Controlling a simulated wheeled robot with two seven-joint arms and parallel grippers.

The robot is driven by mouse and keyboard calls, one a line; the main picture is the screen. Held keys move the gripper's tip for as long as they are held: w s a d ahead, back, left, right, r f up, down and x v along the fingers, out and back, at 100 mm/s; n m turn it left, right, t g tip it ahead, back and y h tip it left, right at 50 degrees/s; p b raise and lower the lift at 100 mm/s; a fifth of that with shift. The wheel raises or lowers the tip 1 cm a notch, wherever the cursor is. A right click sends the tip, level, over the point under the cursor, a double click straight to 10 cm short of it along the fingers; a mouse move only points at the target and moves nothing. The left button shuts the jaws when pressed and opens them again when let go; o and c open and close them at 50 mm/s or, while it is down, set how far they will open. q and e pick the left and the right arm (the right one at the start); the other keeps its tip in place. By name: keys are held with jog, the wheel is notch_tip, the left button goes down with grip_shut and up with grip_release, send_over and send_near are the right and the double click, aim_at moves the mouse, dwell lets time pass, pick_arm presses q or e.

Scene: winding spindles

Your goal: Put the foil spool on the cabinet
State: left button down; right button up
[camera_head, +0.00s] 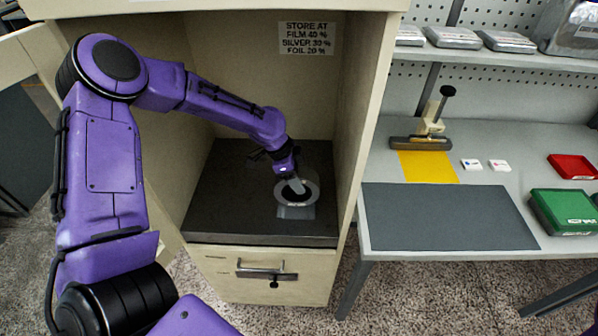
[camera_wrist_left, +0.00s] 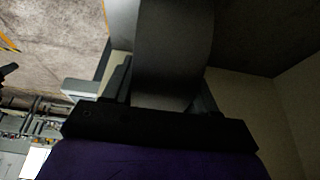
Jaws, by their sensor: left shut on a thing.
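The foil spool (camera_head: 312,188) shows in the head view as a grey ring with a dark centre, inside the open cabinet (camera_head: 350,130). It is low over the cabinet's dark shelf (camera_head: 225,200), with a light grey block (camera_head: 296,212) just below it. I cannot tell whether the spool rests on the block. My left gripper (camera_head: 296,186) reaches in from above and is shut on the spool. In the left wrist view a dark, curved body (camera_wrist_left: 175,50), likely the spool, fills the space between the jaws. My right gripper is out of view.
A label (camera_head: 307,38) is on the cabinet's back wall, and a drawer (camera_head: 265,275) is below the shelf. The bench at right holds a grey mat (camera_head: 450,215), a yellow sheet (camera_head: 427,167), a red tray (camera_head: 572,167) and a green box (camera_head: 565,212). The shelf's left side is bare.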

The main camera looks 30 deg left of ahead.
aim_at(303, 196)
pick_arm(q)
jog(key=shift+w+d+f, duration=0.1)
jog(key=shift+f, duration=1.85)
jog(key=shift+c, duration=1.6)
grip_release()
jog(key=shift+f, duration=0.15)
jog(key=v, duration=1.2)
jog(key=shift+d, duration=0.1)
